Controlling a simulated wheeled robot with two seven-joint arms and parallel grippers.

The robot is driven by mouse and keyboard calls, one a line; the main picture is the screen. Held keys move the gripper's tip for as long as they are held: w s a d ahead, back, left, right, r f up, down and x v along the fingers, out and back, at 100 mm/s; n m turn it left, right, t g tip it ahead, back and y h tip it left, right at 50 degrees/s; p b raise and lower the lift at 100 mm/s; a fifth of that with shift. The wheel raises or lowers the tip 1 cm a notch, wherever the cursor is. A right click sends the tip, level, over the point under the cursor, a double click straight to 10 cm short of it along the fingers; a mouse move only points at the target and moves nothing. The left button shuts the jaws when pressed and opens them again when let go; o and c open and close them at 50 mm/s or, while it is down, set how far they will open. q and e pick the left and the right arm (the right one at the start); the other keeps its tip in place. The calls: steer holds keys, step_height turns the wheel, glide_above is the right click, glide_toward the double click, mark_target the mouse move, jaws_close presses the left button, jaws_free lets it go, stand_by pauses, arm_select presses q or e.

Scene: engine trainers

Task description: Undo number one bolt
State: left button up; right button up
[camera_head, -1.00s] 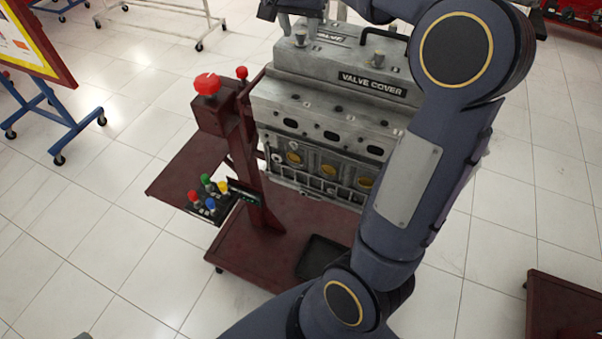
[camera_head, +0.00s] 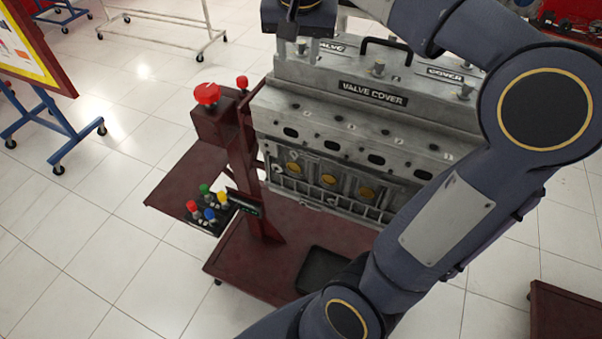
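The grey engine block (camera_head: 345,140) stands on a dark red wheeled stand, with its valve cover (camera_head: 335,72) on top. My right gripper (camera_head: 301,42) is at the cover's left end, pointing down over the bolt area there. The top edge cuts off part of it. Its dark body hides most of that corner, and I cannot tell whether its fingers hold or touch a bolt. My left gripper is not in view.
The red stand (camera_head: 240,270) carries a black tray (camera_head: 322,270) and a side shelf with several coloured knobs (camera_head: 209,208). A red knob (camera_head: 206,93) tops the post. My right arm crosses the right side. A blue-legged board stands left; the floor between is clear.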

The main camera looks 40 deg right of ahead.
steer(key=s+a+f+n+y+b, duration=0.1)
steer(key=s+a+f+n+y, duration=0.1)
steer(key=s+a+f, duration=0.3)
steer(key=s+a+f+n+t+y+b, duration=0.1)
steer(key=s+a+f+n+y+b, duration=0.1)
steer(key=s+f, duration=0.6)
steer(key=shift+s+a+f+n+t+y, duration=0.4)
steer(key=shift+a+f+n, duration=0.6)
steer(key=shift+a+f, duration=0.8)
steer(key=shift+w+d+f, duration=0.1)
steer(key=shift+d+f, duration=0.1)
steer(key=s+a+f+n+y, duration=0.1)
steer(key=s+a+f, duration=0.2)
steer(key=f, duration=0.1)
steer(key=shift+s+a+f+t, duration=0.2)
steer(key=shift+f+t, duration=0.05)
steer(key=shift+t, duration=0.05)
steer(key=shift+s+d, duration=0.1)
steer(key=shift+s, duration=0.05)
